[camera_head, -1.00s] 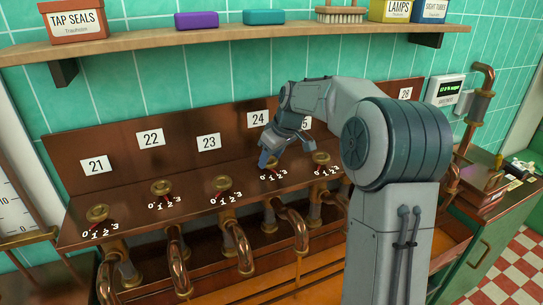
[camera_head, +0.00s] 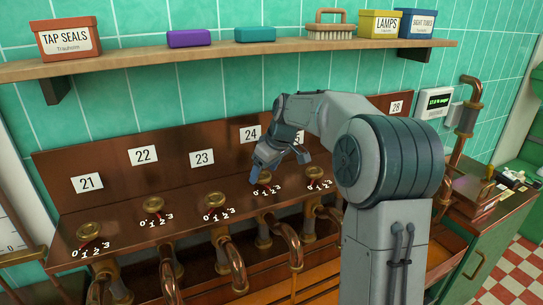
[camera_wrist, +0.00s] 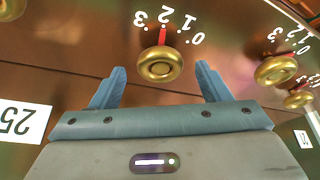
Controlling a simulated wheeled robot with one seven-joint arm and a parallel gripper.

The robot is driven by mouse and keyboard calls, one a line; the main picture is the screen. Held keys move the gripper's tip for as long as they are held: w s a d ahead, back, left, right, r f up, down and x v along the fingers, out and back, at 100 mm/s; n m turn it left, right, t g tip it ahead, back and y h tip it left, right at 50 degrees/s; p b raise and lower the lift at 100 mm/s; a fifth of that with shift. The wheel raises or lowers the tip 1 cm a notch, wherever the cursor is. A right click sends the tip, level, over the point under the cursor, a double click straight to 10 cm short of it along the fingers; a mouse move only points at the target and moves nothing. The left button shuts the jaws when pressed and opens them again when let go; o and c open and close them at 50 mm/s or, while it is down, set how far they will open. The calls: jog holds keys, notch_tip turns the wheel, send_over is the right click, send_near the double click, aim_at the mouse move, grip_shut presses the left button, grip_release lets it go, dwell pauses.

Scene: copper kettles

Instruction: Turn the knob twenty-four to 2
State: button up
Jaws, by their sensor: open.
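Knob twenty-four is a round brass knob (camera_head: 265,178) below the label 24 (camera_head: 250,133), partly behind my gripper in the head view. In the wrist view the brass knob (camera_wrist: 160,66) lies midway between my fingertips. Its red pointer (camera_wrist: 162,37) points at the 2 on the white 0-to-3 scale, which appears upside down there. My gripper (camera_head: 268,165) is open and empty, angled down at the knob. The wrist view also shows my gripper (camera_wrist: 161,75), its blue fingers on either side of the knob with gaps. I cannot tell how far above the panel they are.
Neighbouring knobs 23 (camera_head: 214,199) and 25 (camera_head: 315,172) sit close on either side on the copper panel. Curved copper pipes (camera_head: 283,240) run below. A shelf (camera_head: 180,56) with boxes and a brush crosses above.

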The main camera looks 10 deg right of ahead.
jog(key=v, duration=1.3)
jog(key=shift+b, duration=0.45)
jog(key=shift+s+a+f, duration=0.1)
jog(key=s+a+f+m+h, duration=0.1)
jog(key=s+f, duration=0.4)
jog(key=s, duration=0.5)
jog(key=s+a+f+m+h, duration=0.1)
jog(key=s+f+m, duration=0.3)
jog(key=s, duration=0.6)
jog(key=s+a+f+m, duration=0.1)
jog(key=s+f+m, duration=0.1)
jog(key=s+f, duration=0.6)
jog(key=s, duration=0.2)
jog(key=shift+s+a+h, duration=0.25)
jog(key=shift+h, duration=0.15)
